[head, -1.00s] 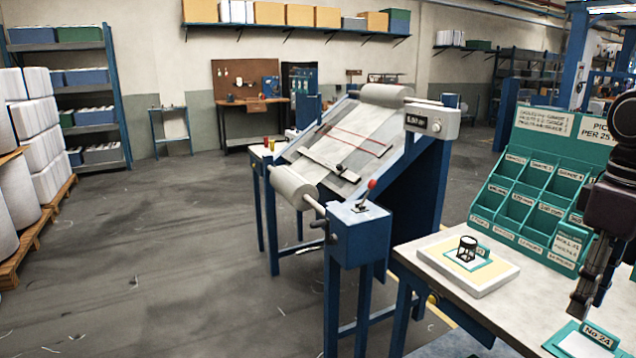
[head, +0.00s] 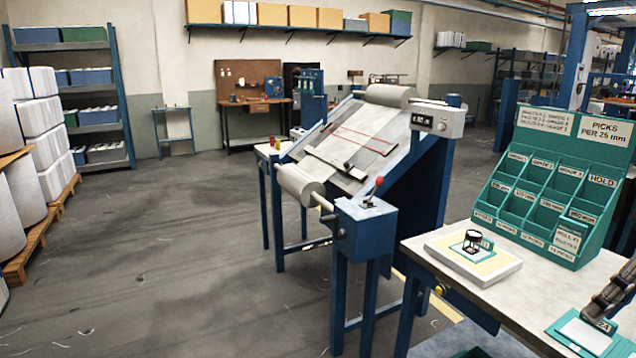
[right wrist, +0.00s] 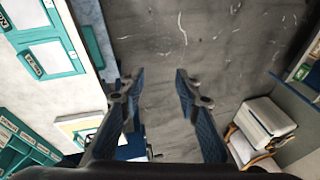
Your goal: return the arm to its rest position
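My right gripper (head: 606,302) shows at the right edge of the head view, dark and ribbed, above the near right part of the white-topped table (head: 500,300). In the right wrist view its two fingers (right wrist: 157,84) stand apart with only grey floor between them, so it is open and empty. The rest of the right arm is mostly outside the head view. My left gripper and left arm are not in view.
The table carries a teal compartment rack (head: 545,200), a pale pad (head: 450,255) with a small black magnifier (head: 472,241), and a teal-edged card (head: 585,338) close to my right gripper. A blue-framed inspection stand (head: 365,235) is left of the table. Open floor (head: 160,260) lies further left.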

